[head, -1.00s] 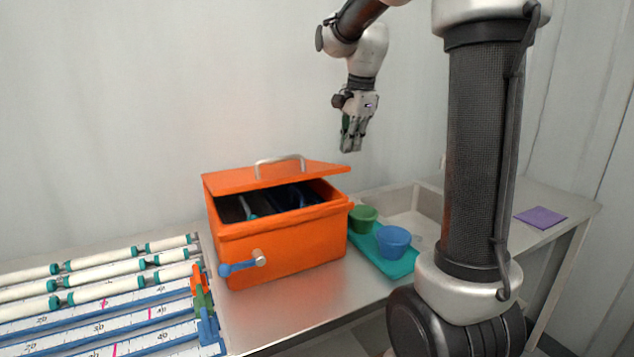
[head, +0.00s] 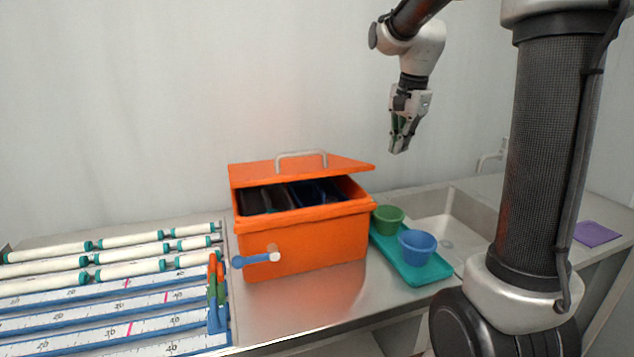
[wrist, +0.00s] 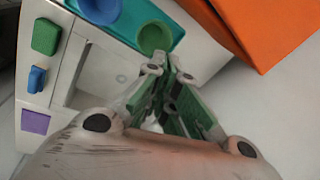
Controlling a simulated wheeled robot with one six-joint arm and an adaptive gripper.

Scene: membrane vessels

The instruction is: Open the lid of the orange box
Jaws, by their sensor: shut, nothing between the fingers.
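The orange box (head: 310,242) stands on the metal counter. Its lid (head: 250,177), with a grey handle (head: 301,154) on top, is raised off the body, leaving a gap. Dark dividers or contents (head: 270,198) show inside. A blue lever (head: 256,259) is on the box front. My gripper (head: 399,148) hangs in the air to the right of the lid and higher than it, apart from it. It is shut and empty. In the wrist view, my gripper (wrist: 168,72) points down past an orange surface (wrist: 265,30) at top right.
A teal tray (head: 432,272) right of the box holds a green bowl (head: 388,218) and a blue bowl (head: 417,246). Membrane vessels (head: 130,255) fill the left. A purple pad (head: 597,233) lies far right. Air above the box is free.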

